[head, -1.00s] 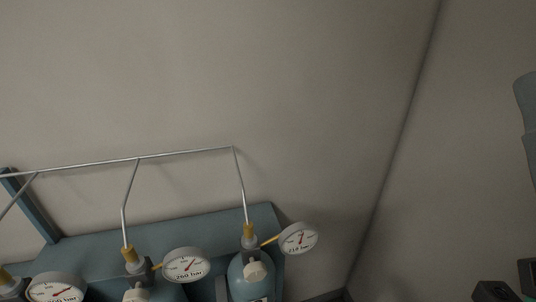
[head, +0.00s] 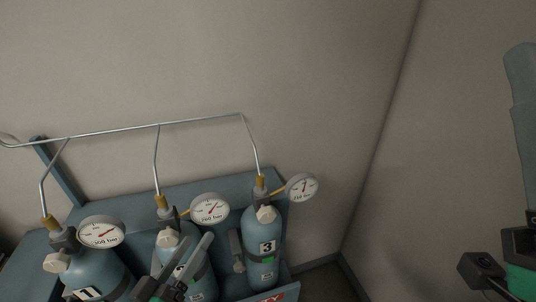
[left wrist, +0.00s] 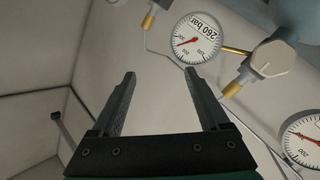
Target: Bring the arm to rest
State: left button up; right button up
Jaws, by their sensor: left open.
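My left gripper (head: 187,256) is low in the head view, in front of the middle blue cylinder (head: 200,287), its two dark fingers pointing up. In the left wrist view my left gripper (left wrist: 160,76) is open, with nothing between its fingers. There, a round gauge marked 260 bar (left wrist: 196,38) is beyond the right fingertip; I cannot tell how far. At the right edge of the head view is part of my right arm (head: 525,150), with dark and green wrist parts below it; no right fingers show.
Left cylinder (head: 95,270), middle cylinder and right cylinder 3 (head: 262,228) stand in a blue rack (head: 140,191). Each has a valve and a gauge, such as the right gauge (head: 302,187). A thin metal pipe (head: 200,119) runs above. The wall (head: 310,80) is bare.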

pick_arm(q)
notch_tip(320, 180, up, 16)
jog(key=m+t, duration=0.2)
jog(key=t, duration=0.1)
jog(key=s+a+r+m+t+y, duration=0.15)
jog(key=s+r+t, duration=0.35)
jog(key=r, duration=0.5)
jog(key=s+a+r+m+t+y, duration=0.1)
jog(key=s+a+r+t+y, duration=0.15)
jog(key=s+r, duration=0.55)
notch_tip(320, 180, up, 17)
jog(key=w+p, duration=0.1)
jog(key=p, duration=1.5)
jog(key=shift+w+d+p, duration=0.3)
jog(key=shift+w+d, duration=0.05)
jog(key=shift+w, duration=0.05)
jog(key=shift+r+g, duration=0.1)
jog(key=shift+g, duration=0.15)
